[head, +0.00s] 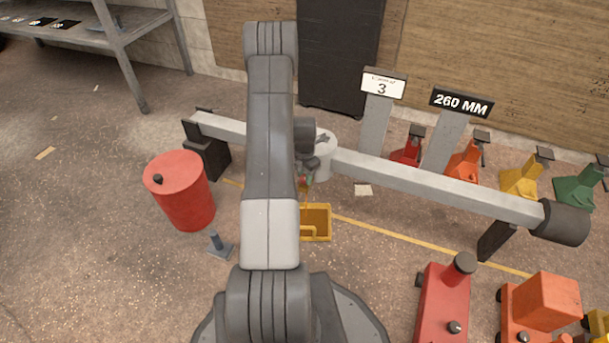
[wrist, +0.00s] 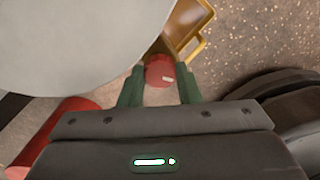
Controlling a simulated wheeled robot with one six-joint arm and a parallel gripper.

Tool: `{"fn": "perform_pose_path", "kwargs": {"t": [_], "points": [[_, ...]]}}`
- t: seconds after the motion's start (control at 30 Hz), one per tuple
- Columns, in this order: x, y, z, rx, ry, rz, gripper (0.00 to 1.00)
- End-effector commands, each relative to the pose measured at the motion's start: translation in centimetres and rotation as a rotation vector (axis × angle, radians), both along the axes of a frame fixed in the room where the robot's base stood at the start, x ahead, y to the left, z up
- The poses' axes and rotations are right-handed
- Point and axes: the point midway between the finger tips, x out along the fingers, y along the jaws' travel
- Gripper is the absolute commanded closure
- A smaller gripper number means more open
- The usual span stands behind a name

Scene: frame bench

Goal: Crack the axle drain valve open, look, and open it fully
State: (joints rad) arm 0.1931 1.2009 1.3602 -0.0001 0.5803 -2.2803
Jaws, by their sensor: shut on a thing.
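The axle (head: 430,187) is a long grey beam on dark stands, with a pale round housing (head: 325,160) at its middle, partly behind my arm. In the wrist view the housing (wrist: 70,45) fills the upper left. A red valve knob (wrist: 160,72) sits beside it, between the green fingers of my gripper (wrist: 159,88), which is shut on it. In the head view my gripper (head: 305,178) is small and mostly hidden by my arm. A yellow open container (head: 317,236) stands on the floor below; it also shows in the wrist view (wrist: 203,22).
A red drum (head: 183,192) stands left of the axle, with a small blue-grey stand (head: 221,246) nearby. Red (head: 441,305) and orange (head: 545,300) equipment stands at lower right. Coloured jacks (head: 520,180) line the back right, behind signposts (head: 375,120).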

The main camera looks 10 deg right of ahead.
Motion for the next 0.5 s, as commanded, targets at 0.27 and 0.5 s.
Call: {"fn": "perform_pose_path", "kwargs": {"t": [0.27, 0.5], "points": [[-0.01, 0.0, 0.0, 0.001, 0.001, 0.221, 0.92], [-0.01, 0.0, 0.01, 0.001, 0.001, 0.426, 0.92]]}}
